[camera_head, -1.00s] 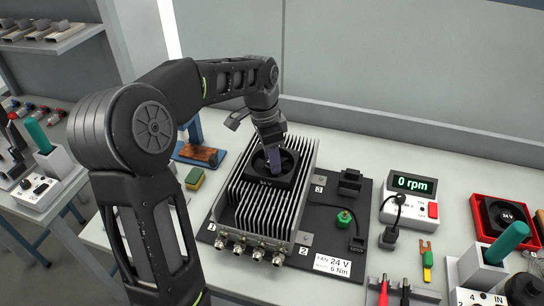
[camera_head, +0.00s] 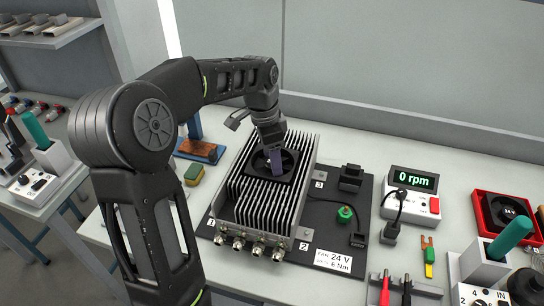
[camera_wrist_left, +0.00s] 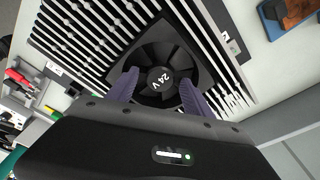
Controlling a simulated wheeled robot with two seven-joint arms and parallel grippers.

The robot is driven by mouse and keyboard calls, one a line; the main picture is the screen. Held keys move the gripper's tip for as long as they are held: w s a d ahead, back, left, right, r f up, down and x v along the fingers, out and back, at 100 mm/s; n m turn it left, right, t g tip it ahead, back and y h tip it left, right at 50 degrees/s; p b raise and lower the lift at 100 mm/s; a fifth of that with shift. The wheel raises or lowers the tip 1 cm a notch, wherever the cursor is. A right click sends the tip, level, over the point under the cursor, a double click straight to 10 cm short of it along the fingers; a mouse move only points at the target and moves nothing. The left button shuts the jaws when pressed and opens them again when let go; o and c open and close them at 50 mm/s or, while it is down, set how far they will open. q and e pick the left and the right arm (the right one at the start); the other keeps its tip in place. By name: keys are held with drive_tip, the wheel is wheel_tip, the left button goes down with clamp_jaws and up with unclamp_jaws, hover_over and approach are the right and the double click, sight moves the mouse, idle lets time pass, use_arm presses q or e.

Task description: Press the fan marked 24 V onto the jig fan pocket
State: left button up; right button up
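The black fan marked 24 V (camera_head: 287,163) sits level among the silver fins of the finned housing (camera_head: 241,196), in the pocket there. It looks sunk to about the fin tops in the head view. In the left wrist view its hub label (camera_wrist_left: 159,78) reads 24 V. My left gripper (camera_head: 271,160) points down over the fan. Its two purple fingers (camera_wrist_left: 158,86) stand apart, one on each side of the hub, with a gap to it. Whether the tips touch the fan is unclear. The pocket's floor and walls are hidden. My right gripper is not in view.
The housing stands on a black board with a 24 V, 6 Nm label (camera_head: 333,260). A red tray (camera_head: 478,213) at right holds another fan. A meter (camera_head: 413,182) reads 0 rpm. A green-yellow sponge (camera_head: 194,174) lies left of the housing.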

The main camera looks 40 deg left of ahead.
sight(268, 163)
use_arm(q)
drive_tip(key=shift+o, duration=0.2)
drive_tip(key=r, duration=0.7)
drive_tip(key=shift+s+a+r+b, duration=0.3)
drive_tip(key=shift+s+r+b, duration=0.05)
drive_tip(key=shift+r, duration=0.05)
idle(0.7)
